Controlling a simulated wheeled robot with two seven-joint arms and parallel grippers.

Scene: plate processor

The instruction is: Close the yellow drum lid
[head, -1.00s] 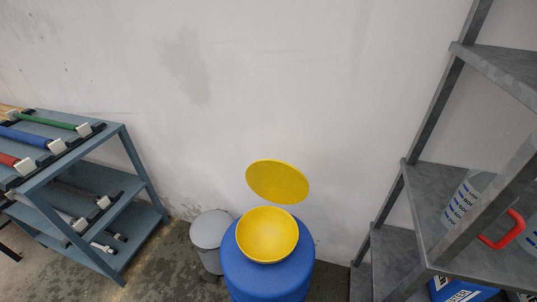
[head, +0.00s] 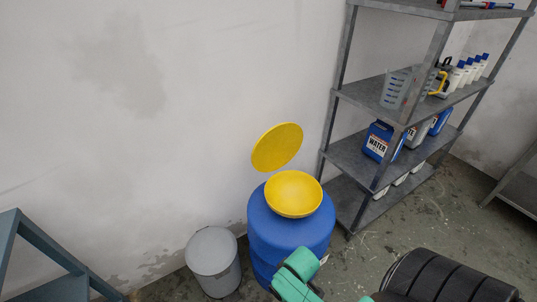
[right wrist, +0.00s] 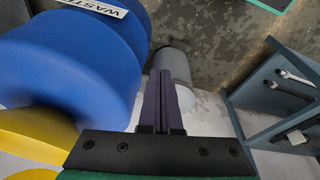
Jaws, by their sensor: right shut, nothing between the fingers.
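The round yellow drum lid (head: 277,147) stands open, tilted up behind the yellow funnel-like bowl (head: 294,194) on top of the blue drum (head: 287,232). In the right wrist view the blue drum (right wrist: 65,70) fills the left side, with a yellow part (right wrist: 35,137) below it. My right gripper (right wrist: 162,80) is shut and empty, beside the drum and apart from the lid. In the head view a green part of my arm shows in front of the drum; its fingertips cannot be made out. My left gripper is not in view.
A grey bin (head: 213,260) stands left of the drum, close to the wall. A grey metal shelf (head: 345,150) with bottles and blue canisters stands to the right. A blue-grey rack (head: 40,258) is at the lower left. Wall space above the lid is clear.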

